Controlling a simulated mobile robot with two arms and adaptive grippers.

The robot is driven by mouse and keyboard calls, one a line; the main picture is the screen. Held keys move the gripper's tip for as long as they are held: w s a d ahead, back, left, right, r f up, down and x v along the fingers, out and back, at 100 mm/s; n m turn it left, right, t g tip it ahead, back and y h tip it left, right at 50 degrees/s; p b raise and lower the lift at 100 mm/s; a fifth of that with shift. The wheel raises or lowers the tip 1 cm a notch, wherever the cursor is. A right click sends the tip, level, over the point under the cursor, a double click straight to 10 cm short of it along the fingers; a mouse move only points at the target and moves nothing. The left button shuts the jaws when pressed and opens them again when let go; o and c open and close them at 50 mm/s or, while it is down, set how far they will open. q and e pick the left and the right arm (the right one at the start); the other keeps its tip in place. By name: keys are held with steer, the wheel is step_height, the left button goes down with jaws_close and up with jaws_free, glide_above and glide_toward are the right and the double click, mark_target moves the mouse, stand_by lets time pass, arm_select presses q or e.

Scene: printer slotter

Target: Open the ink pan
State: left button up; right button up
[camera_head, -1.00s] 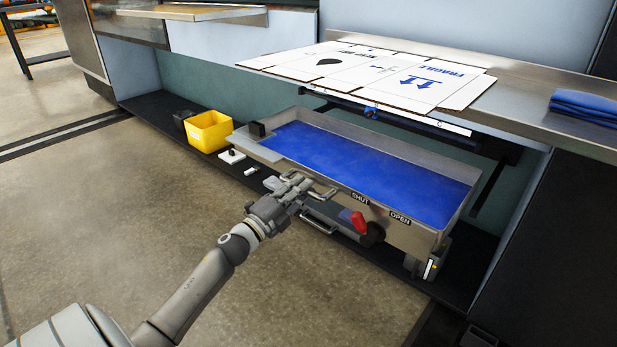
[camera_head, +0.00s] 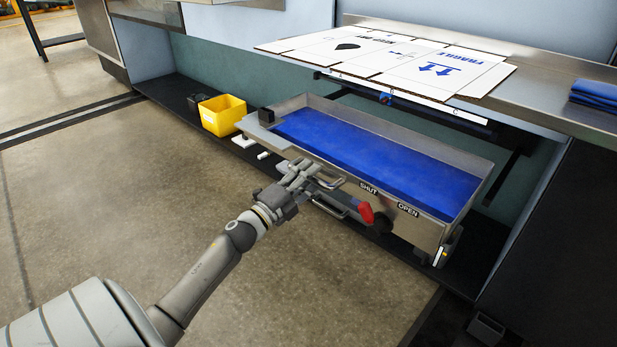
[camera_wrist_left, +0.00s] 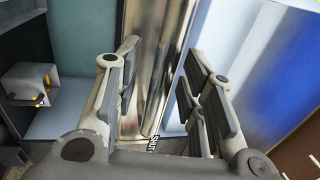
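The ink pan (camera_head: 467,180) is a long steel tray with blue ink inside, low under the counter. Its front wall carries the labels SHUT and OPEN and a lever (camera_head: 366,212) with a red grip, close to SHUT. A metal handle (camera_head: 330,181) sticks out from the front wall. My left gripper (camera_head: 306,174) is at this handle, at the left part of the front wall. In the left wrist view its fingers (camera_wrist_left: 160,85) are apart, with the pan's steel front (camera_wrist_left: 148,60) between and beyond them. Contact with the handle cannot be told. My right gripper is not in view.
A yellow bin (camera_head: 222,115) and small white pieces (camera_head: 243,141) sit on the dark lower shelf left of the pan. Flat cardboard (camera_head: 390,62) lies on the steel counter above, with blue cloth (camera_head: 597,95) at right. The floor (camera_head: 130,200) in front is open.

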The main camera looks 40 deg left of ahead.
arm_select(q)
steer(key=v, duration=1.2)
stand_by(0.4)
